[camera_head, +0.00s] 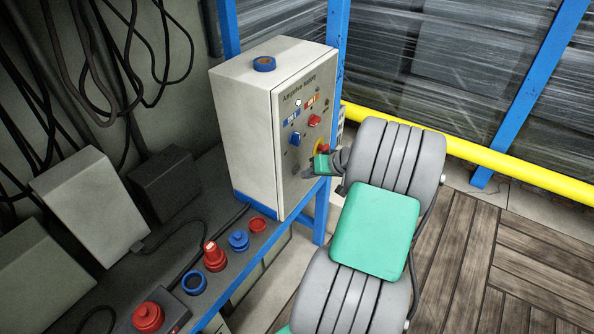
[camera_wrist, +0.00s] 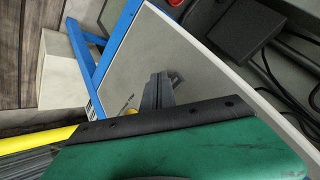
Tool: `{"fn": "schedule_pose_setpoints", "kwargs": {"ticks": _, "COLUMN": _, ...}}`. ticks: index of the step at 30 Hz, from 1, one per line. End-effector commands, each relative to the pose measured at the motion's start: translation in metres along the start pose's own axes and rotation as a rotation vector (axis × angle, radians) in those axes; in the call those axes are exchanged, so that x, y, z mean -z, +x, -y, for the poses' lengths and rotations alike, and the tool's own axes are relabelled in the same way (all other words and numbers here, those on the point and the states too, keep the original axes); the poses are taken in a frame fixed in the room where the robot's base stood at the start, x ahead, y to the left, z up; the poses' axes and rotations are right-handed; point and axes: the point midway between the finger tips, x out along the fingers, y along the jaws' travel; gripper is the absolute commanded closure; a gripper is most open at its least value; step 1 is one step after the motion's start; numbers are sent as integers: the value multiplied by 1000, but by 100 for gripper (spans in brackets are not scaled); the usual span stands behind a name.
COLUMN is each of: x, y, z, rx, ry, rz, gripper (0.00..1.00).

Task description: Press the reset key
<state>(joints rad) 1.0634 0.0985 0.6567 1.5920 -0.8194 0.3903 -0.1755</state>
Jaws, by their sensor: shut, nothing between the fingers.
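A pale control cabinet (camera_head: 243,130) stands on the bench with its door panel facing right in the head view. The panel carries a white lamp (camera_head: 298,103), a red knob (camera_head: 314,121), a blue knob (camera_head: 295,139) and a red button on yellow (camera_head: 322,149), partly hidden by my wrist. I cannot read which is the reset key. My gripper (camera_head: 307,172) is at the lower part of the panel, below the blue knob; contact cannot be told. In the wrist view its fingers (camera_wrist: 161,78) are shut and empty before a plain grey surface, with a bit of yellow (camera_wrist: 130,112) beside them.
Loose red and blue button parts (camera_head: 239,241) lie on the bench in front of the cabinet. Blue posts (camera_head: 336,60) stand behind, and a yellow rail (camera_head: 500,168) runs right. Cables hang at left. The wooden floor (camera_head: 500,270) is clear.

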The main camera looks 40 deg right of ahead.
Motion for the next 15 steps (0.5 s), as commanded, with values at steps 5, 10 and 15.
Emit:
{"fn": "schedule_pose_setpoints", "kwargs": {"ticks": 5, "x": 0, "y": 0, "z": 0, "rx": 0, "ry": 0, "rz": 0, "gripper": 100}}
{"fn": "schedule_pose_setpoints", "kwargs": {"ticks": 10, "x": -6, "y": -10, "z": -8, "rx": -3, "ry": 2, "rz": -2, "gripper": 100}}
{"fn": "schedule_pose_setpoints", "kwargs": {"ticks": 15, "x": -15, "y": -23, "z": -17, "rx": -2, "ry": 2, "rz": -1, "gripper": 100}}
